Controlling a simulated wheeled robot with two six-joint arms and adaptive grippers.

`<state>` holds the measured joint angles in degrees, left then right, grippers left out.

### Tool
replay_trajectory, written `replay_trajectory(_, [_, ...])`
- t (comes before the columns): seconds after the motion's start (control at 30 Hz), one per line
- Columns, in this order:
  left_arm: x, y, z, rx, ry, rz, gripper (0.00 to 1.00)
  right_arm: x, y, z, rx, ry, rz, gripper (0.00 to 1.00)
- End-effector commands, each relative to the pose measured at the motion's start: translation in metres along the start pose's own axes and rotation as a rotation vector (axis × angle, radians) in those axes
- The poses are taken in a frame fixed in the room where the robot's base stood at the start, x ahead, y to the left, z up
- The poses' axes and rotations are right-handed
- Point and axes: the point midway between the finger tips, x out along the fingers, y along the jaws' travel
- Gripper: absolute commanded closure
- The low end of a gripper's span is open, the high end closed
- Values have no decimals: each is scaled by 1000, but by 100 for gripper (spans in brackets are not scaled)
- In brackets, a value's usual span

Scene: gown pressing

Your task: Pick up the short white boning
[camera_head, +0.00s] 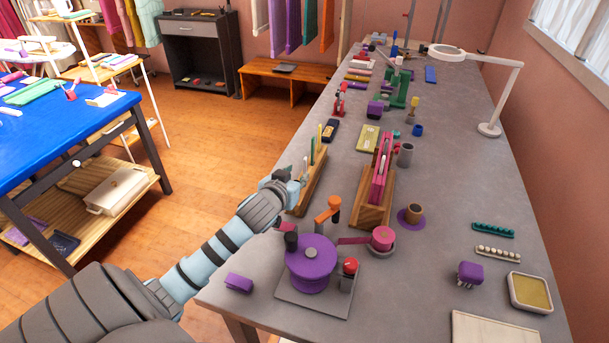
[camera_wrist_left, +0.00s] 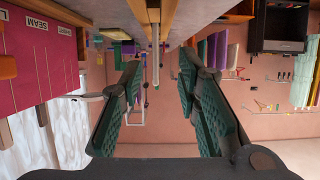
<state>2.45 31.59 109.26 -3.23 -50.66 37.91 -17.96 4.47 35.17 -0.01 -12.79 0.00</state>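A wooden rack (camera_head: 311,187) on the grey table holds several upright bonings, among them a green one (camera_head: 312,151) and a pale yellow one (camera_head: 319,138). A short whitish boning (camera_head: 305,168) stands close to my left gripper (camera_head: 291,179), at the rack's near part. In the left wrist view, which is upside down, a pale boning (camera_wrist_left: 155,48) comes off the wood between the fingertips of my left gripper (camera_wrist_left: 160,62). The green fingers are apart, with a gap on both sides of the boning. My right gripper is not in view.
A purple reel device (camera_head: 311,262) stands in front of the rack. A pink board on a wooden stand (camera_head: 372,205) is to its right; a pink labelled panel (camera_wrist_left: 38,55) shows in the wrist view. A small purple block (camera_head: 239,283) lies near the table edge.

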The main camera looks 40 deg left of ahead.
Motion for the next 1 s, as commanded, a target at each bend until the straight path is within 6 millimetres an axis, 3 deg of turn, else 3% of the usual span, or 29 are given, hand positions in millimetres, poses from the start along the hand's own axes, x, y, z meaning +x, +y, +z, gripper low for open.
replay_trajectory(0.3, [53,3,-5,-1,-1,3,70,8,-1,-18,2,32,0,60])
replay_trajectory(0.4, [62,3,-6,2,-1,4,70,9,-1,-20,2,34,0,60])
replay_trajectory(0.57, [62,4,-6,3,0,5,70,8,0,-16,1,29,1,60])
replay_trajectory(0.77, [61,4,-7,3,0,5,100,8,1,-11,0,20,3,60])
replay_trajectory(1.0, [61,4,-6,3,0,6,100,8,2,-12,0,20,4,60])
